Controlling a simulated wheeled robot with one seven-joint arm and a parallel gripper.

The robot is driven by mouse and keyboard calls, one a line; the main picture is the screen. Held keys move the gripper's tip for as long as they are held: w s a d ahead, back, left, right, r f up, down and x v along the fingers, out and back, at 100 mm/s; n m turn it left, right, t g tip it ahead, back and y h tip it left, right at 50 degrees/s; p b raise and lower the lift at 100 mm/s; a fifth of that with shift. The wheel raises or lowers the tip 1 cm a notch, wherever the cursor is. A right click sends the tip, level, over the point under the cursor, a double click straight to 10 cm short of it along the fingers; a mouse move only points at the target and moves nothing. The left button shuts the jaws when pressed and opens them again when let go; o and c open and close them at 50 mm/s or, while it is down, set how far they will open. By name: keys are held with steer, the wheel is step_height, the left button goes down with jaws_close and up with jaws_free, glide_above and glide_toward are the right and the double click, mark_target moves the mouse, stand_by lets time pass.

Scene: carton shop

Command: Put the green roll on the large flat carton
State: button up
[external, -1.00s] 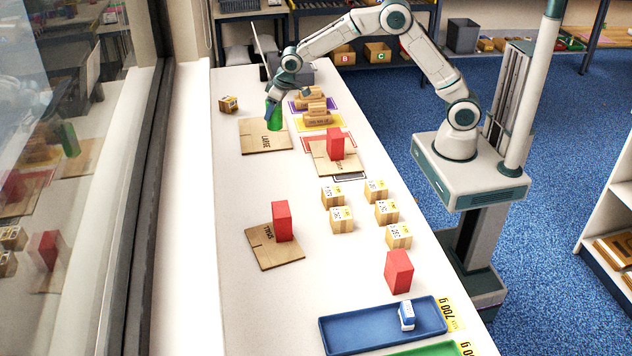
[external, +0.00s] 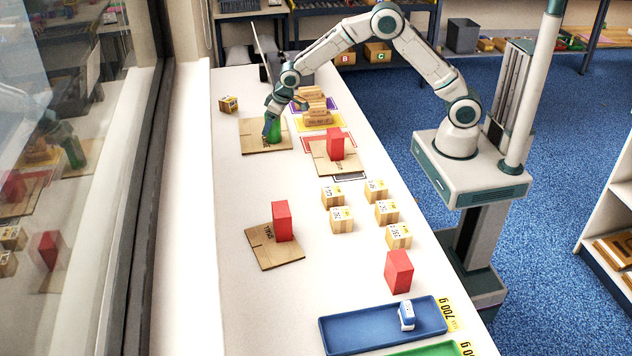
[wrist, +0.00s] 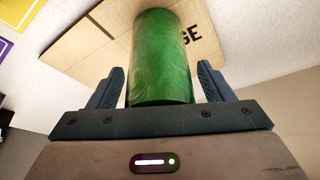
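The green roll (external: 275,132) stands upright on the large flat carton (external: 253,141), towards its right side. In the wrist view the roll (wrist: 160,60) rises between my fingers, with part of the carton's lettering beside it on the carton (wrist: 95,45). My gripper (external: 272,125) is low around the roll. In the wrist view both fingers of my gripper (wrist: 161,88) stand apart from the roll, with a narrow gap on each side. The roll's lower part is partly hidden by a finger in the external view.
Stacked wooden blocks (external: 316,113) stand close to the right of the large carton. Red blocks stand on a middle carton (external: 325,160) and the small carton (external: 262,252). A small box (external: 228,104) lies to the left.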

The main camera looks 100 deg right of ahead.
steer(key=shift+r, duration=0.1)
steer(key=shift+r, duration=0.2)
steer(key=b+v, duration=0.1)
steer(key=v, duration=1.1)
steer(key=s+a+r+n, duration=0.1)
steer(key=s+a+r, duration=0.2)
steer(key=s+a, duration=0.35)
steer(key=s+a+r+n, duration=0.1)
steer(key=s+a+r, duration=0.2)
steer(key=s+a, duration=0.3)
steer(key=s+a+f+n+y, duration=0.1)
steer(key=s+a, duration=0.3)
steer(key=s, duration=0.6)
steer(key=s+a+f+n+g+y, duration=0.1)
steer(key=s+a, duration=0.3)
steer(key=s, duration=0.7)
steer(key=shift+f+n, duration=0.35)
steer(key=shift+n, duration=0.35)
